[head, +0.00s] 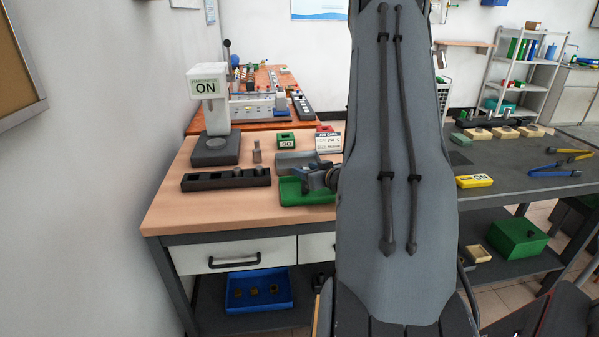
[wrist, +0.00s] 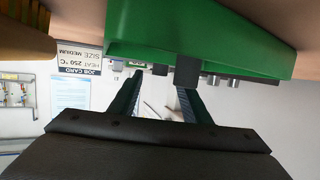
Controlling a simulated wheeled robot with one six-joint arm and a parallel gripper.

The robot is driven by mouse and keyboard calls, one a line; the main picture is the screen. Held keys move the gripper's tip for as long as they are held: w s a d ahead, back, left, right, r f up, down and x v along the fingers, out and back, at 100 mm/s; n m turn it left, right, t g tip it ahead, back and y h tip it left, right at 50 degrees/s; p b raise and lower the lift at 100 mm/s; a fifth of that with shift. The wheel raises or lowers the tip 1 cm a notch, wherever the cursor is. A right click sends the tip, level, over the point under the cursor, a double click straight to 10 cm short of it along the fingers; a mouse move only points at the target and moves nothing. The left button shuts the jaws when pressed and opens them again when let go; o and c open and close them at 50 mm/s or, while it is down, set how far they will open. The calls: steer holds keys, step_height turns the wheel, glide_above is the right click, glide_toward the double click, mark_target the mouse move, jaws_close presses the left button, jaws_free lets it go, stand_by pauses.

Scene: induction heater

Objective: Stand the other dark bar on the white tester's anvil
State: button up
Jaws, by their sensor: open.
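The white tester (head: 207,85) with a green ON display stands at the left back of the wooden bench, on a dark base (head: 216,150). No bar can be made out on its anvil. A dark rack (head: 200,183) lies in front of it; two short dark round ends, possibly the bars (head: 237,172) and (head: 260,170), show in its right-hand holes. My gripper (head: 318,178) is low over the green tray (head: 306,198), right of the rack. In the wrist view my gripper (wrist: 157,92) is open, with nothing visible between its fingers.
A small metal cylinder (head: 256,153) stands behind the rack. A green GO block (head: 286,141), a grey trough (head: 297,160) and a job card (head: 328,142) are behind the green tray. My arm hides the bench's right part. Bare wood lies left of the rack.

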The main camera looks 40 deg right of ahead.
mark_target(302, 168)
steer(key=shift+p+x, duration=0.35)
steer(key=shift+x, duration=1.25)
steer(key=c, duration=1)
jaws_close()
steer(key=shift+r, duration=0.15)
